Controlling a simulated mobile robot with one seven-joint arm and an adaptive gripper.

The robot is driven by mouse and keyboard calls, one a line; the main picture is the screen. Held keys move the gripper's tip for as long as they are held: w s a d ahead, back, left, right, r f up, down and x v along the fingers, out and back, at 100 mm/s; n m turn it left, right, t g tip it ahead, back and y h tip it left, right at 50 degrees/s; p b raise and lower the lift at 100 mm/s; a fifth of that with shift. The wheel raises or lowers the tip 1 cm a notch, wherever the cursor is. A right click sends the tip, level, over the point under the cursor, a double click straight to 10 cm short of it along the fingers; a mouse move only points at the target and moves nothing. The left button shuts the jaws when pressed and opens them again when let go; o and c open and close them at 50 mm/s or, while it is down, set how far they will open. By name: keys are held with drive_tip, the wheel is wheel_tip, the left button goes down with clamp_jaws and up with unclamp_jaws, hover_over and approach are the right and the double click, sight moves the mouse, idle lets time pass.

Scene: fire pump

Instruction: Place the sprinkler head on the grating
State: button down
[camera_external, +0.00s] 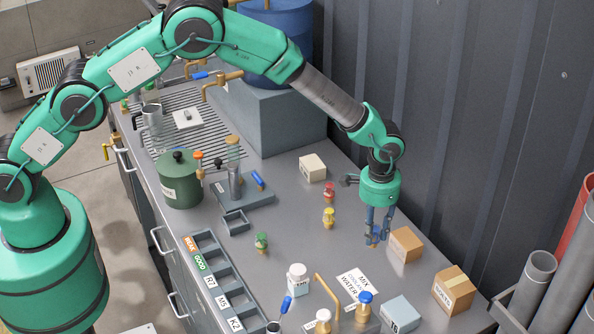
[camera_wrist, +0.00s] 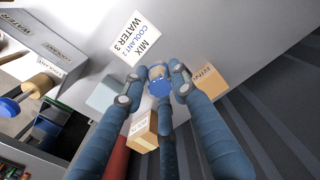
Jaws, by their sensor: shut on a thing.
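My gripper (camera_external: 376,234) is at the right part of the grey counter, pointing down, near a cardboard box. In the wrist view its blue fingers (camera_wrist: 158,92) are closed around a small blue-topped piece (camera_wrist: 159,76), which looks like a sprinkler head; the fingers hide much of it. Whether it touches the counter is unclear.
Cardboard boxes (camera_external: 453,290) stand near my gripper. A grey block (camera_external: 270,115) under a blue tank, a green pot (camera_external: 179,180) and a stand with a clear cylinder (camera_external: 234,170) lie between gripper and grating. A labelled tray (camera_external: 215,285) runs along the front.

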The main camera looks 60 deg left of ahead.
drive_tip(key=s+a+r+n, duration=0.1)
drive_tip(key=a+r, duration=0.2)
drive_tip(key=a, duration=1.1)
drive_tip(key=s+a+r+n+p, duration=0.1)
drive_tip(key=a+r, duration=0.2)
drive_tip(key=a, duration=1)
drive_tip(key=s+a+r+n, duration=0.1)
drive_tip(key=a+r, duration=0.2)
drive_tip(key=a, duration=1.1)
drive_tip(key=s+a+r+n+p, duration=0.15)
drive_tip(key=s+a+r, duration=0.25)
drive_tip(key=s+a, duration=1.05)
drive_tip(key=s+a+r+n, duration=0.2)
drive_tip(key=s+a+r, duration=0.2)
drive_tip(key=s+a, duration=1.05)
drive_tip(key=w+a+f+n, duration=0.4)
drive_tip(key=w+a+n, duration=0.1)
drive_tip(key=w+a, duration=0.1)
drive_tip(key=w+a+f+n+b, duration=0.1)
drive_tip(key=w+a+f+n, duration=0.4)
drive_tip(key=w, duration=0.4)
drive_tip(key=shift+w+a+f+n, duration=0.15)
drive_tip(key=shift+w+a+n, duration=0.15)
drive_tip(key=shift+a, duration=0.45)
drive_tip(key=shift+s+f, duration=0.1)
wheel_tip(320, 180, down, 14)
drive_tip(key=p, duration=0.1)
drive_tip(key=shift+r, duration=0.25)
